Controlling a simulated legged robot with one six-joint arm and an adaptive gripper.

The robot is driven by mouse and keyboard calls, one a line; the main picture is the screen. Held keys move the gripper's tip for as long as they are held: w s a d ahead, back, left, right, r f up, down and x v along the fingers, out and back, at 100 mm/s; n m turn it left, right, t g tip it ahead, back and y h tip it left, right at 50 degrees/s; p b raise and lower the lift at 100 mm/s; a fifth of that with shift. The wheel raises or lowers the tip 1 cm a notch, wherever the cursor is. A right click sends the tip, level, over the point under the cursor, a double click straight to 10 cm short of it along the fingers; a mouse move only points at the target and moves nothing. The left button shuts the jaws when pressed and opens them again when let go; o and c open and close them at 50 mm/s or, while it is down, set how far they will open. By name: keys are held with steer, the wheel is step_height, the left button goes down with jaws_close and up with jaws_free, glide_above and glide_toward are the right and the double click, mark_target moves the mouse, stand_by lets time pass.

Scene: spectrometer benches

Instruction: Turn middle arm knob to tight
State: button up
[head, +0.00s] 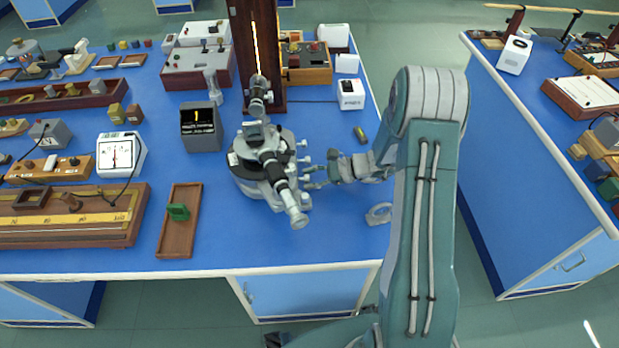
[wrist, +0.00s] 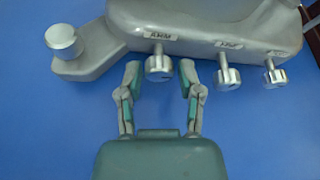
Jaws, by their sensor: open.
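The spectrometer (head: 246,174) stands on the blue bench in the head view, its knobs facing right towards my gripper (head: 322,177). In the wrist view its grey base (wrist: 195,22) carries three silver knobs in a row under small labels too blurred to read surely. The left knob (wrist: 159,66) of the row lies between the fingertips of my open gripper (wrist: 160,74), with gaps visible on both sides. The middle knob (wrist: 228,78) is just right of the right finger. The right knob (wrist: 274,77) is farther off. The knobs' tightness cannot be told.
A larger round knob (wrist: 62,40) sits on a side arm, left of my gripper. In the head view a grey ring-shaped piece (head: 379,213) and a small dark green item (head: 360,134) lie nearby. A wooden tray (head: 178,235) is at left. Blue bench front right is mostly clear.

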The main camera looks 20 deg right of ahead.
steer(key=v, duration=1.1)
steer(key=shift+d, duration=0.35)
steer(key=shift+r, duration=0.1)
steer(key=shift+s+a+r, duration=0.1)
steer(key=shift+a+r, duration=0.15)
steer(key=shift+r, duration=0.05)
steer(key=s+a+r+n+h, duration=0.3)
steer(key=s+r+n+h, duration=0.1)
steer(key=s+r+n, duration=0.2)
steer(key=s+a+r+n+t+h, duration=0.1)
steer(key=s+a+r+n+h, duration=0.3)
steer(key=s+r+n, duration=0.2)
steer(key=s+a+r+n+h, duration=0.3)
steer(key=s+r+n+h, duration=0.2)
steer(key=s+r, duration=0.5)
steer(key=shift+s+a+n+t, duration=0.3)
steer(key=shift+s+n, duration=0.1)
steer(key=shift+n, duration=0.3)
